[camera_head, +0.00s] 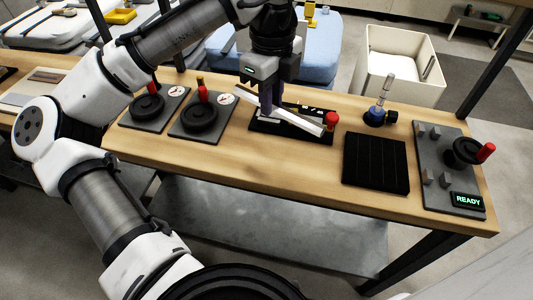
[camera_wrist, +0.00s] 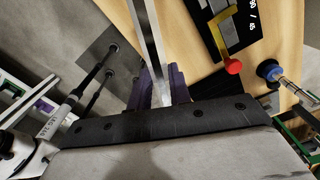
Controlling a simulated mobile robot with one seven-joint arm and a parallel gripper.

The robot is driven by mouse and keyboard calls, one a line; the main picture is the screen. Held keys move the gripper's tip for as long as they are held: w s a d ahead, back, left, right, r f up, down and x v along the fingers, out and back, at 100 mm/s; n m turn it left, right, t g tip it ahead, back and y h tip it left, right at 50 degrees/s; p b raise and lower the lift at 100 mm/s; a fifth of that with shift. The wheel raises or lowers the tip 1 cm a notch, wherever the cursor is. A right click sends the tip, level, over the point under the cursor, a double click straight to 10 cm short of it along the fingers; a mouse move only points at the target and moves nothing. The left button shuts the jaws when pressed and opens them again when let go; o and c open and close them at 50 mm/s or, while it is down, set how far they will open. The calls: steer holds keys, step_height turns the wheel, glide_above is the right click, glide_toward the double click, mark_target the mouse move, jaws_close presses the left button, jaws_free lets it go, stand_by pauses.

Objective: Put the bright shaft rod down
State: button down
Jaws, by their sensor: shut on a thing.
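The bright shaft rod is a long silver bar (camera_head: 300,124); it also shows in the wrist view (camera_wrist: 148,38), running up out of frame. In the head view the rod slants down to the right, over a black plate (camera_head: 262,127) with a red knob (camera_head: 331,118). I cannot tell whether the rod touches the plate. In the wrist view the plate (camera_wrist: 236,32) lies to the right of the rod.
A black ribbed mat (camera_head: 376,162) lies right of the plate. A blue-based stand with a metal pin (camera_head: 375,116) is behind it. A panel reading READY (camera_head: 445,180) is at the right end. Two handwheel units (camera_head: 200,118) (camera_head: 148,108) stand left. The front bench strip (camera_head: 240,165) is clear.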

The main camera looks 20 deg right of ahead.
mark_target(270, 160)
step_height(270, 160, down, 16)
steer(key=shift+r+p, duration=0.25)
steer(key=shift+p, duration=0.1)
steer(key=shift+f, duration=0.2)
steer(key=c, duration=1.3)
jaws_free()
steer(key=shift+r, duration=0.15)
step_height(270, 160, up, 12)
steer(key=shift+r+b, duration=0.1)
steer(key=shift+b, duration=0.45)
